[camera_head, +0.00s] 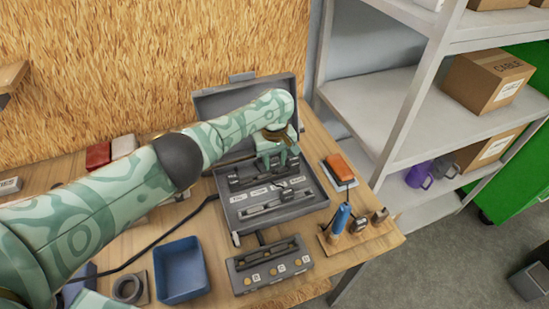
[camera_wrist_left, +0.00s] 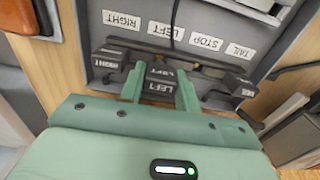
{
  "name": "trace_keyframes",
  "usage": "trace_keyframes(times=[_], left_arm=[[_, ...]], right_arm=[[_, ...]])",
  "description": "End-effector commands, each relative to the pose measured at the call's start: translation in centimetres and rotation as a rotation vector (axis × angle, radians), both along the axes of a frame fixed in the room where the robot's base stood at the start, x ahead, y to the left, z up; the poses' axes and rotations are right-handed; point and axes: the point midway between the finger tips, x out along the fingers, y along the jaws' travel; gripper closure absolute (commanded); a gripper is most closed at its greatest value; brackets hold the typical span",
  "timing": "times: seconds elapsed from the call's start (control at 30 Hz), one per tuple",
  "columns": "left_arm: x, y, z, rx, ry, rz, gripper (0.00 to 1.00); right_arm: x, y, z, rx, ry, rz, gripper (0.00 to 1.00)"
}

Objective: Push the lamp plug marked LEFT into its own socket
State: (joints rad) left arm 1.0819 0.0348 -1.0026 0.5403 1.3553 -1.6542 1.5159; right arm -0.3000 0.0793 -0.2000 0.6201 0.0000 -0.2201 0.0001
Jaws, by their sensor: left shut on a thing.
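My left gripper (camera_head: 277,160) reaches down into the open grey case on the bench. In the left wrist view its green fingers (camera_wrist_left: 160,92) are shut on a dark plug marked LEFT (camera_wrist_left: 159,88). A second LEFT label (camera_wrist_left: 159,72) shows just beyond the plug, on a dark bar (camera_wrist_left: 207,68). I cannot tell whether the plug is in a socket. Blocks stand on either side of the fingers, one marked RIGHT (camera_wrist_left: 111,61). White labels RIGHT, LEFT, STOP and TAIL lie in a row on the case floor, with a dark cable crossing near LEFT. My right gripper is not visible.
The case's lid (camera_head: 215,103) stands raised behind my arm. An orange box (camera_head: 339,167) and a blue-handled tool (camera_head: 341,218) are to the right. A blue bin (camera_head: 181,270) and a grey block with brass discs (camera_head: 270,264) are in front. Shelves (camera_head: 372,103) stand at right.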

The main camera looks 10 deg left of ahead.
Motion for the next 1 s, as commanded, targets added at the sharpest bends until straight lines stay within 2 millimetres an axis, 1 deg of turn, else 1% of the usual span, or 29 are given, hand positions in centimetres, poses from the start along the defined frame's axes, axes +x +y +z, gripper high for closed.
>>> trace_keyframes(times=[0.37, 0.67, 1.0], left_arm=[[0.0, -0.1, -0.2, 0.0, 0.0, -0.001, 0.77], [-0.1, -0.1, -1.3, -0.001, 0.001, -0.001, 0.77], [0.0, -0.1, -1.3, -0.001, 0.001, -0.002, 0.77]], right_arm=[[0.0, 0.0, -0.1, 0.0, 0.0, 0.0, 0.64], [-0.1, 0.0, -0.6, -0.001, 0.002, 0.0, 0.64], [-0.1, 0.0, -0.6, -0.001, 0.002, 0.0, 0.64]])
